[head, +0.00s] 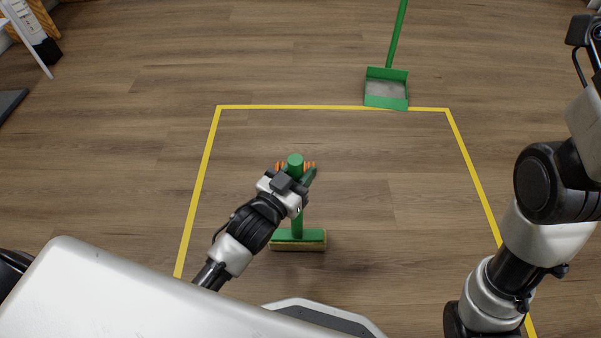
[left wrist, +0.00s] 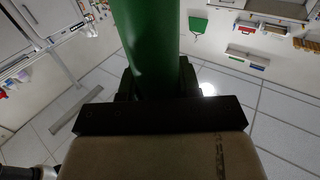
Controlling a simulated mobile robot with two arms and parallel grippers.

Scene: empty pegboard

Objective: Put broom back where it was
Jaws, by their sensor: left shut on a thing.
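The broom (head: 297,225) stands about upright inside the yellow floor outline. Its green head with tan bristles is at the bottom, and the round top of its green handle (head: 295,160) points up toward the head camera. My left gripper (head: 298,180) is shut around the handle; its fingers are partly hidden by the wrist. In the left wrist view the thick green handle (left wrist: 155,45) runs between the dark jaws. Whether the bristles touch the floor is hard to tell. My right arm is at the right; its gripper is not visible.
A green dustpan (head: 387,90) with a long handle sits at the far edge of the yellow outline (head: 330,107). Small orange bits (head: 279,166) show beside the handle top. The wood floor inside the outline is otherwise clear. A dark flat thing (head: 10,102) lies at far left.

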